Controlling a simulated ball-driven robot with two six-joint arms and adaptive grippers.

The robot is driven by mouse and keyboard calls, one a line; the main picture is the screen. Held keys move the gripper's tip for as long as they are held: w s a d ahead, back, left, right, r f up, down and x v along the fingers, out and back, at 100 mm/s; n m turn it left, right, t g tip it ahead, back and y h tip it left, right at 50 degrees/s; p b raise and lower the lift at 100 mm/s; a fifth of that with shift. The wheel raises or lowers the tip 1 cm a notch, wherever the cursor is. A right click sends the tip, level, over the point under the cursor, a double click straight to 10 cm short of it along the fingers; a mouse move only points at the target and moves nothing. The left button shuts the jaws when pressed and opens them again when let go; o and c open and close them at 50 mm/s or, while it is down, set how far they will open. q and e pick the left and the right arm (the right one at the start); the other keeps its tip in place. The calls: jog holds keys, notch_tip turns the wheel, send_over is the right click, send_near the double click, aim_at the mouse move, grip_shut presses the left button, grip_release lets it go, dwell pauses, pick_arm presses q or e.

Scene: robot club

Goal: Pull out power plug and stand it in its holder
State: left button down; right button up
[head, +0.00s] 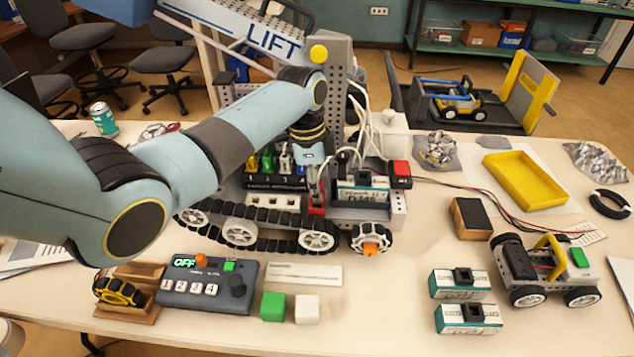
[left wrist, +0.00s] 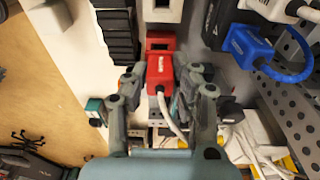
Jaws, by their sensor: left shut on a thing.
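My left gripper (head: 316,188) reaches down over the tracked robot (head: 300,222) in the middle of the table. In the left wrist view the gripper (left wrist: 160,85) is shut on a red plug (left wrist: 160,68) with a white cable. A red-edged dark opening (left wrist: 158,42) lies just beyond the plug; I cannot tell whether the plug touches it. In the head view the fingers and plug are small, beside a red part (head: 317,208). A white strip with dark slots (head: 272,201) sits to the left. My right gripper is in neither view.
Several coloured plugs stand on a dark strip (head: 275,183) behind the slotted strip. A blue plug (left wrist: 245,45) with a loop is near the gripper. White cables (head: 368,115) and a battery box (head: 362,190) stand right of it. A control panel (head: 208,290) reading OFF lies in front.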

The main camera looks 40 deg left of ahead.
pick_arm(q)
jog(key=shift+f, duration=0.4)
dwell(0.3)
jog(key=shift+f, duration=0.45)
dwell(0.8)
jog(key=c, duration=1)
grip_release()
notch_tip(320, 180, up, 7)
jog(key=p, duration=0.8)
